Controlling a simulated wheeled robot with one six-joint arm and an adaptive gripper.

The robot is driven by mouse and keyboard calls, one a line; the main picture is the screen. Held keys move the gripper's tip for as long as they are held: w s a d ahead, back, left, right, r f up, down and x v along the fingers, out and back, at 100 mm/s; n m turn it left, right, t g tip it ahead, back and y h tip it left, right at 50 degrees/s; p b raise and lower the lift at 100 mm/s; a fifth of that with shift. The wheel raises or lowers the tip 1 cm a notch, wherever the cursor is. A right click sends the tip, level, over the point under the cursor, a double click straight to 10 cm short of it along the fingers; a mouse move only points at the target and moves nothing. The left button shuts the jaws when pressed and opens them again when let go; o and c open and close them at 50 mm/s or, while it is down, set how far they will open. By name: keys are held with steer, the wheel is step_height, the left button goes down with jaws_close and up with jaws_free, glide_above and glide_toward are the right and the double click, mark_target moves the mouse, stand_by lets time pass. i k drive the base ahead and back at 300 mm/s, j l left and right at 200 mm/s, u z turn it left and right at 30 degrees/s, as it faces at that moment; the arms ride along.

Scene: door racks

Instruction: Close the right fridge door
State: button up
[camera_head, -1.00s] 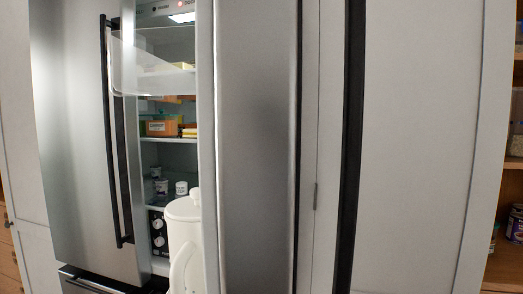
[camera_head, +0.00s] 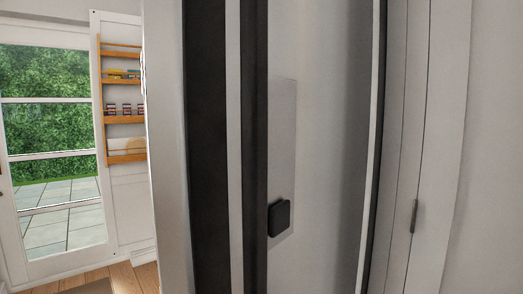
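The right fridge door fills the middle of the view at close range, as a tall silver-grey panel (camera_head: 335,150) with dark vertical edges. A dark vertical bar (camera_head: 255,130) runs along its left part, with a small black block (camera_head: 279,217) beside it. I cannot tell for sure whether these are the door's handle. How far the door stands open is not clear from here. The fridge's inside and the left fridge door do not show. My gripper is not in view.
A white frame with a small hinge (camera_head: 414,216) stands right of the fridge door. At the left are a glazed door (camera_head: 55,150) onto a garden and a white door with wooden racks (camera_head: 125,110) holding small jars. Some wooden floor (camera_head: 145,276) shows at the lower left.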

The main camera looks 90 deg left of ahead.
mark_target(252, 107)
steer(key=i+u, duration=0.1)
steer(key=u, duration=2.75)
steer(key=k+j+u, duration=0.1)
steer(key=k+j, duration=0.2)
steer(key=k+j+u, duration=0.15)
steer(key=j, duration=0.3)
steer(key=k, duration=0.1)
